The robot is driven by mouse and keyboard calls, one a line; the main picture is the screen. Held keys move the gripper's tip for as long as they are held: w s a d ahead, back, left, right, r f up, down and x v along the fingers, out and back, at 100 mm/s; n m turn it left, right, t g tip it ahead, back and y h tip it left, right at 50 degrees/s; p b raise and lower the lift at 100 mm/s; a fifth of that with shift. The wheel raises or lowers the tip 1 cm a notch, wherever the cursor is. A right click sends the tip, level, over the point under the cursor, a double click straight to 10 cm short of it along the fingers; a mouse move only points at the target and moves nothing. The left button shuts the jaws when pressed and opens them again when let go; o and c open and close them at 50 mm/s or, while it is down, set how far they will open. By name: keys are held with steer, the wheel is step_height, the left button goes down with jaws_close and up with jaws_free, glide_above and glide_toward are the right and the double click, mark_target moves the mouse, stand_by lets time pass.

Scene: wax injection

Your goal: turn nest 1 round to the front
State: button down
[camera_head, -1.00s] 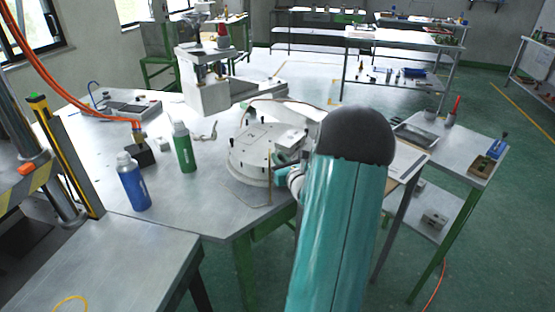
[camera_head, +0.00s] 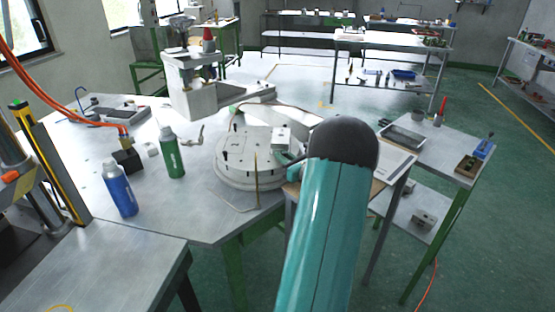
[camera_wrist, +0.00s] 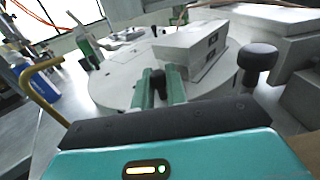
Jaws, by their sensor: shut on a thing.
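The round grey turntable (camera_head: 232,176) sits on the metal table and also shows in the wrist view (camera_wrist: 115,90). A pale block-like fixture (camera_head: 283,136) stands on its right side; in the wrist view that block (camera_wrist: 190,46) is just beyond my fingers. I cannot read which nest is number 1. My gripper (camera_wrist: 159,88) has its green fingers closed around a small dark peg (camera_wrist: 158,84) at the turntable's near edge. In the head view my arm mostly hides the gripper.
A green bottle (camera_head: 171,153) and a blue bottle (camera_head: 121,190) stand left of the turntable. A thin brass post (camera_head: 257,180) rises at its front edge, bent at the top in the wrist view (camera_wrist: 35,80). A black knob (camera_wrist: 260,58) stands right of my fingers.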

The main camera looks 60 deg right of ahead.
mark_target(288, 150)
steer(key=shift+s+d, duration=0.15)
steer(key=shift+d, duration=0.75)
steer(key=shift+s+d, duration=0.1)
steer(key=shift+d, duration=0.8)
steer(key=c, duration=1.8)
jaws_free()
steer(key=v, duration=1.3)
steer(key=shift+s+a, duration=0.1)
steer(key=shift+s, duration=0.25)
